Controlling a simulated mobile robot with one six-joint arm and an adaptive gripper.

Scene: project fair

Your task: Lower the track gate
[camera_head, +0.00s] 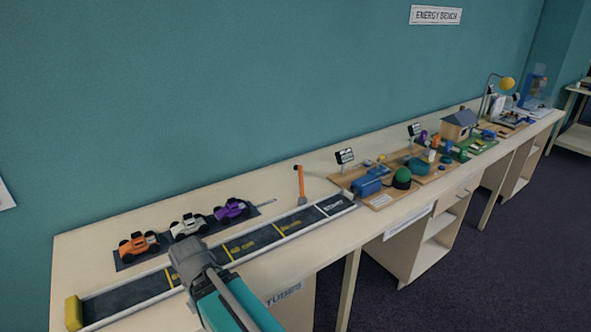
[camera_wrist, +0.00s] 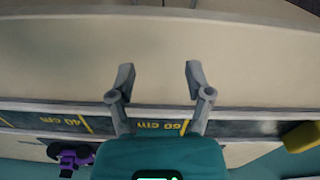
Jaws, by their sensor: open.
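The track gate, an orange upright bar (camera_head: 300,182) on a small grey base, stands at the back edge of the dark track (camera_head: 330,207), near its START end. It is raised, nearly vertical. The gate does not show in the wrist view. My gripper (camera_wrist: 160,70) is open, with nothing between its fingers, over the track's 60 cm marking and the pale bench strip. In the head view my arm reaches in from the bottom over the track, left of the gate; its fingertips are hidden there.
Orange (camera_head: 138,243), white (camera_head: 188,225) and purple (camera_head: 231,208) toy cars stand on a dark mat behind the track. A yellow block (camera_head: 73,312) closes the track's left end. A blue motor-like part (camera_head: 366,186) and other exhibits sit right of the gate.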

